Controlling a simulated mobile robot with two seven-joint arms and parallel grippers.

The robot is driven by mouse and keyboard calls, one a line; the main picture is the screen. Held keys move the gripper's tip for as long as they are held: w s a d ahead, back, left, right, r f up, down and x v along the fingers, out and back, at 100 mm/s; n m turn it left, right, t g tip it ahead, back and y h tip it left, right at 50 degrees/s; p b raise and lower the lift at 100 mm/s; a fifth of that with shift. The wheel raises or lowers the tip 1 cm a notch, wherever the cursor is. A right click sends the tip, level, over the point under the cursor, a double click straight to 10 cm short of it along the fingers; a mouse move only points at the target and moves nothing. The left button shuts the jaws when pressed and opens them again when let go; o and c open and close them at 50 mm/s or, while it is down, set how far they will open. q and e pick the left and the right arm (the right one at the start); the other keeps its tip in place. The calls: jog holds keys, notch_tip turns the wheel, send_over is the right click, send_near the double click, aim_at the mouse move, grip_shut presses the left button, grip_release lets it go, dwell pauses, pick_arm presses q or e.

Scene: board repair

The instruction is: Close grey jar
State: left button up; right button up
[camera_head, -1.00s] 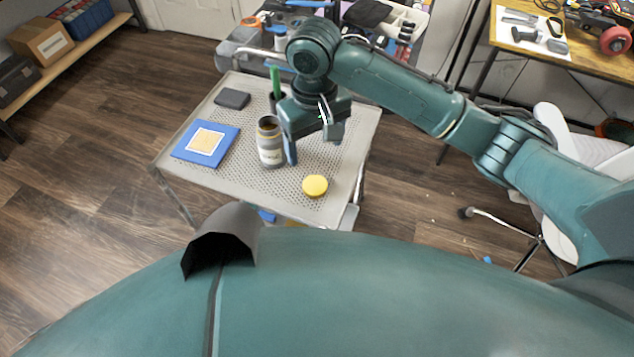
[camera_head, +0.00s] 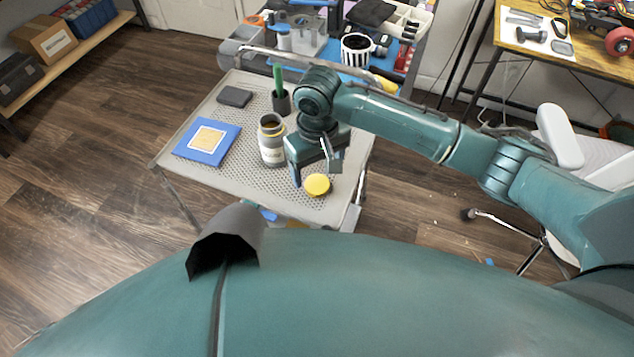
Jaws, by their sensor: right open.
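The grey jar (camera_head: 272,146) stands upright and open-topped on the perforated grey cart top. It has a pale label and a yellowish band near its neck. A round yellow lid (camera_head: 317,185) lies flat on the cart, to the right of the jar and nearer to me. My right gripper (camera_head: 317,172) is open, its fingers pointing down, just above and behind the lid. One finger is to the left of the lid and the other to its right. I cannot tell whether a finger touches it. My left gripper is out of view.
On the cart top (camera_head: 215,180) lie a blue book or panel (camera_head: 207,142) and a dark flat box (camera_head: 234,97). A dark cup (camera_head: 281,101) with a green item stands behind the jar. A cluttered workbench stands behind the cart. A white chair (camera_head: 570,150) is at right.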

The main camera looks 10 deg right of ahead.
aim_at(318, 181)
notch_tip(318, 181, down, 5)
jog(key=shift+w+f, duration=0.1)
jog(key=shift+c, duration=0.4)
jog(key=shift+d, duration=0.1)
jog(key=c, duration=1)
jog(key=shift+o, duration=0.2)
notch_tip(318, 181, up, 10)
